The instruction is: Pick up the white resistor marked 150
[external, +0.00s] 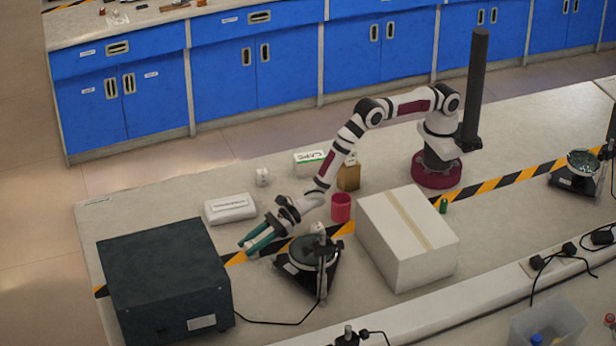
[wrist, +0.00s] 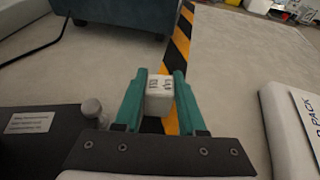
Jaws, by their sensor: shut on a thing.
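A small white block with dark marks (wrist: 159,98) sits between the teal fingers of my gripper (wrist: 160,82) in the wrist view. The marks are too blurred to read surely, though they look like a number. My gripper is shut on this block, a finger against each side. In the external view my gripper (external: 256,240) is low over the bench by the striped tape, between the dark box and the black stand. The held block cannot be made out there. Another small white block (external: 262,176) stands farther back, and a white piece (external: 317,228) shows at the black stand.
A dark box (external: 165,280) stands at the left front. A black stand (external: 310,262) is close to my gripper's right. A flat white pack (external: 230,208), a red cup (external: 341,207) and a large white carton (external: 408,238) are nearby.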

